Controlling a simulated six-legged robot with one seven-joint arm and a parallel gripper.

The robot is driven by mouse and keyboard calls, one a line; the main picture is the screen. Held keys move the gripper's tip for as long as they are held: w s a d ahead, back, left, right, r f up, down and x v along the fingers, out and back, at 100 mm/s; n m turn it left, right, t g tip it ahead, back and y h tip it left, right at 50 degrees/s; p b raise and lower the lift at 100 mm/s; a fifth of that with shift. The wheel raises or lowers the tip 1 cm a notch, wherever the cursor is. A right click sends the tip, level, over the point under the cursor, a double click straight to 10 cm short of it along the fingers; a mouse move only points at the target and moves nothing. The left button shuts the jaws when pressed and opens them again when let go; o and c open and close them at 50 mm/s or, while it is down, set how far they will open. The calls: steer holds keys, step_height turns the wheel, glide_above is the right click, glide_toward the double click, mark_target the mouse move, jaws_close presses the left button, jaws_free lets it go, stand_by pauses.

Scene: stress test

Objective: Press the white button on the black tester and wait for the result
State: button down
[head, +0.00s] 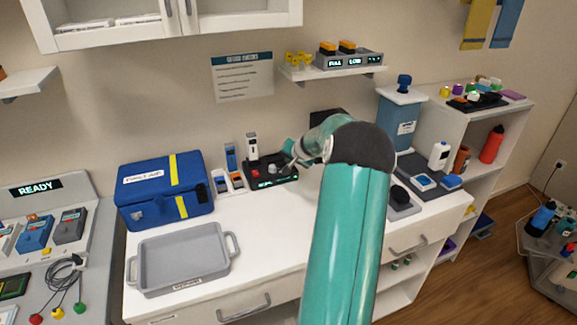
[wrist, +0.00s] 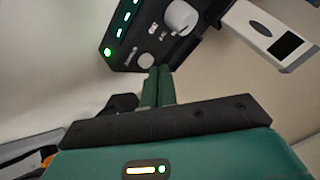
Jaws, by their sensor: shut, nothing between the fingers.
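The black tester (head: 285,179) stands on the white counter with a green lit display along its front. It also shows in the wrist view (wrist: 128,47), with a row of green lights, a raised white round knob or button (wrist: 180,17) and a small grey round button (wrist: 146,60). My gripper (head: 291,160) is over the tester's right side in the head view. In the wrist view my gripper (wrist: 160,71) is shut and empty, its fingertips close to the small grey button; I cannot tell whether they touch. A white handheld device with a dark screen (wrist: 265,33) is beside the tester.
A blue first-aid case (head: 150,205) and a grey tray (head: 185,258) are to the left on the counter. A blue bin (head: 397,120) and a white bottle (head: 438,156) are right of my arm.

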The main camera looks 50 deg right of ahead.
steer(key=shift+f, duration=0.5)
stand_by(0.6)
steer(key=shift+r, duration=0.9)
steer(key=shift+r, duration=2.55)
